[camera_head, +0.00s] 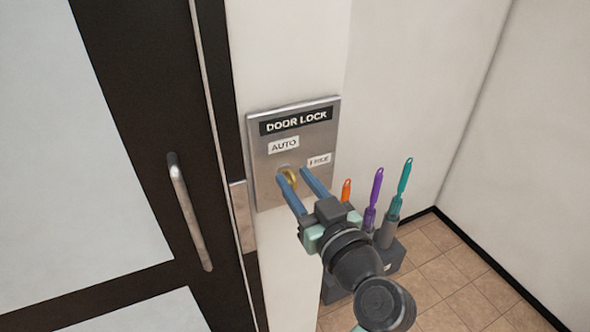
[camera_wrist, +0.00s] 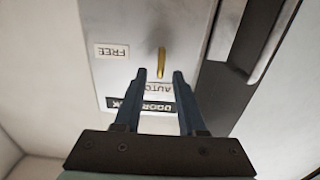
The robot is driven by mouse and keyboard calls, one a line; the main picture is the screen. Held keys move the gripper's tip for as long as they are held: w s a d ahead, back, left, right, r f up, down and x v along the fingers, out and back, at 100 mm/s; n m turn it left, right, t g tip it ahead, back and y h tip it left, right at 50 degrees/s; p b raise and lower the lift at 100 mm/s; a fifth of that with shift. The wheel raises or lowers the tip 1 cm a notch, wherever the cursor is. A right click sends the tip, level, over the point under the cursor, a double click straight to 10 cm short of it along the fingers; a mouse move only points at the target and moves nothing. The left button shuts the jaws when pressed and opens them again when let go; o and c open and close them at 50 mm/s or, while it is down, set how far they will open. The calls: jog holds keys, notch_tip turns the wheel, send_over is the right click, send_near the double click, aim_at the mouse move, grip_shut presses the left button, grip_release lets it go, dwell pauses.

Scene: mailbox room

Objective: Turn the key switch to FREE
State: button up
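The key switch sits on a metal plate (camera_head: 266,190) headed DOOR LOCK. Its brass key (camera_head: 290,178) is partly hidden by a finger in the head view. In the wrist view, where the plate appears upside down, the key (camera_wrist: 162,60) stands lengthwise in line with the AUTO label (camera_wrist: 158,88). The FREE label (camera_wrist: 112,51) lies off to its side, and also shows in the head view (camera_head: 319,160). My gripper (camera_head: 292,174) is open, its two blue fingers pointing at the plate. In the wrist view the fingertips (camera_wrist: 158,73) lie either side of the key's near end, with gaps; contact is not visible.
A dark-framed door (camera_head: 150,135) with a metal handle (camera_head: 190,212) stands left of the plate. Below right, a grey holder (camera_head: 396,254) carries orange, purple (camera_head: 374,190) and teal (camera_head: 402,180) handled tools near my arm. Tiled floor lies clear at the right.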

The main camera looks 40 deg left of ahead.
jog(key=shift+w+a, duration=0.2)
jog(key=shift+a, duration=0.35)
grip_shut()
